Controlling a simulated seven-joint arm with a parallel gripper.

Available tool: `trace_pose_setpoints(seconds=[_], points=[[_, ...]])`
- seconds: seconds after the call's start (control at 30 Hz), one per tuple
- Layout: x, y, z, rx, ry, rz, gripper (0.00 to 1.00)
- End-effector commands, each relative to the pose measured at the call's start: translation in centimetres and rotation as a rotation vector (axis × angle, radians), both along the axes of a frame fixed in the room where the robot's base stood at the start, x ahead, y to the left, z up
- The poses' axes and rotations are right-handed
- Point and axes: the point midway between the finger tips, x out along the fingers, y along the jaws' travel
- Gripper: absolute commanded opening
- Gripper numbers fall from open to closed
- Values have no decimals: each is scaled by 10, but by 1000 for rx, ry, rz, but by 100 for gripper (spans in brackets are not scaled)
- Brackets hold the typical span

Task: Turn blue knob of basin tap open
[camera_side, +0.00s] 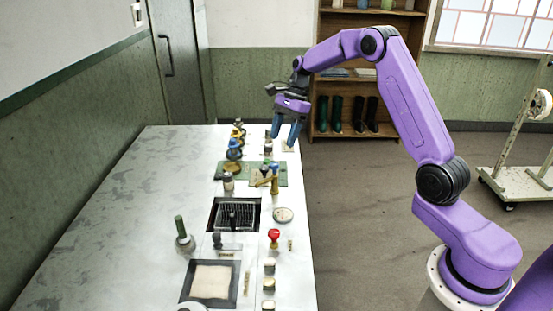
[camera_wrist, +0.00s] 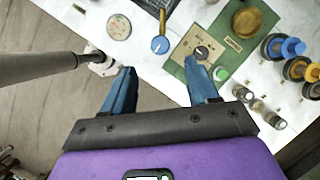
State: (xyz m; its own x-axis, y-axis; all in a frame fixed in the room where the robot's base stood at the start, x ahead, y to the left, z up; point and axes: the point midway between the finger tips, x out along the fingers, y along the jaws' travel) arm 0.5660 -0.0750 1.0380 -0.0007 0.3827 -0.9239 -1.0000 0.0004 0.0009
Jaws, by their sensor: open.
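The blue knob (camera_side: 274,166) tops a slim brass tap (camera_side: 275,184) beside the sunken basin (camera_side: 211,215) in the side view. In the wrist view the knob is a blue disc (camera_wrist: 160,45) with a pale mark, seen from above. The basin's dark grid shows at the top edge there. My gripper (camera_side: 283,141) hangs over the far right part of the table, beyond the knob and apart from it. In the wrist view its two blue fingers (camera_wrist: 160,68) are spread with nothing held, and the knob appears between and just past their tips.
Blue and orange-brown spools (camera_side: 234,150) stand left of my gripper. A red knob (camera_side: 274,234) stands nearer. The table's left part is clear.

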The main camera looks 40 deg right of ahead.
Motion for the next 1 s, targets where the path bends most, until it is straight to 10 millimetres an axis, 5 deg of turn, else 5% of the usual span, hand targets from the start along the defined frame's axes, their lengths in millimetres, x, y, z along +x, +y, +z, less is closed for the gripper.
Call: trace_pose_setpoints(seconds=[0.4,0.87,1.0], points=[[0,26,-63,1,2,1,59],[0,31,-74,0,-1,1,59],[0,31,-74,0,-1,1,20]])
